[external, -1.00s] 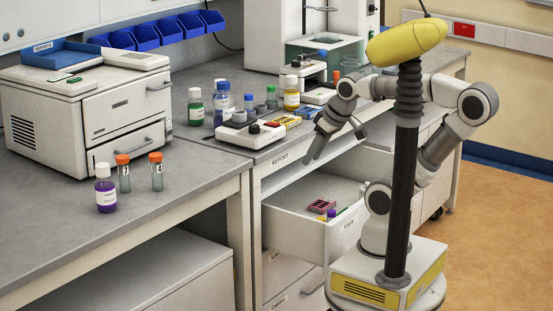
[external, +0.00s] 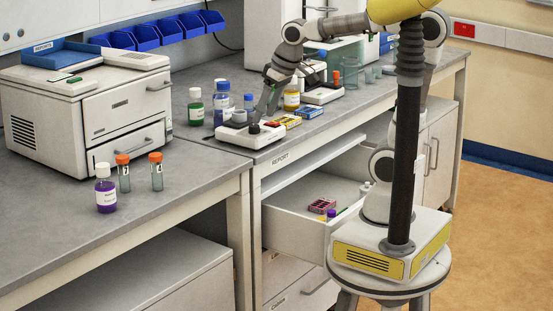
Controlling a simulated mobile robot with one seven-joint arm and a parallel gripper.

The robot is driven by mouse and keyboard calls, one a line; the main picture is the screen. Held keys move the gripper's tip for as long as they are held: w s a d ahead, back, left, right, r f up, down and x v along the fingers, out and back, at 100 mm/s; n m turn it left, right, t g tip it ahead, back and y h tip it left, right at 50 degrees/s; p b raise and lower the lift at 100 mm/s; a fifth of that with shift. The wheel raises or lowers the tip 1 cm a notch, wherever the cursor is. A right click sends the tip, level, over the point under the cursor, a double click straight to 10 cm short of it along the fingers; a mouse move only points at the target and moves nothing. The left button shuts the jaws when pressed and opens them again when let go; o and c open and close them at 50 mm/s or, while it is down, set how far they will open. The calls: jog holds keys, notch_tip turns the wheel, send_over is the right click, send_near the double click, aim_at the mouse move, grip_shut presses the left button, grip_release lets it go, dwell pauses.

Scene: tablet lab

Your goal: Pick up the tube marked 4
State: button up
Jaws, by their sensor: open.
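Two clear tubes with orange caps, the left one (external: 123,178) and the right one (external: 157,176), stand upright on the left bench. Their marks are too small to read, so I cannot tell which tube is marked 4. Another orange cap (external: 336,76) shows on the back bench. My gripper (external: 262,112) points down over the back bench, just above or behind a white device with a dark knob (external: 236,137). It is open and holds nothing that I can see. It is well to the right of the two tubes, apart from them.
A purple bottle (external: 106,197) stands beside the left tube, with a white printer-like machine (external: 95,108) behind. Green (external: 195,112), blue (external: 222,108) and yellow (external: 291,100) bottles stand near my gripper. An open drawer (external: 285,230) juts out below. The left bench's front is clear.

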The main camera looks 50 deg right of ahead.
jog(key=w+a+r+n+g+p, duration=0.1)
jog(key=w+a+r+p, duration=0.25)
jog(key=a, duration=0.25)
jog(key=w+a+r+n+p, duration=0.1)
jog(key=w+a+r+p, duration=0.2)
jog(key=w+a+p, duration=0.15)
jog(key=n+g+p, duration=0.1)
jog(key=g+p, duration=0.1)
jog(key=p, duration=0.6)
send_near(150, 188)
jog(key=shift+t, duration=0.3)
jog(key=f, duration=0.3)
jog(key=w+f, duration=0.1)
jog(key=f, duration=0.1)
jog(key=shift+w+d+f, duration=0.1)
jog(key=shift+d+f, duration=0.05)
jog(key=shift+f, duration=0.25)
grip_shut()
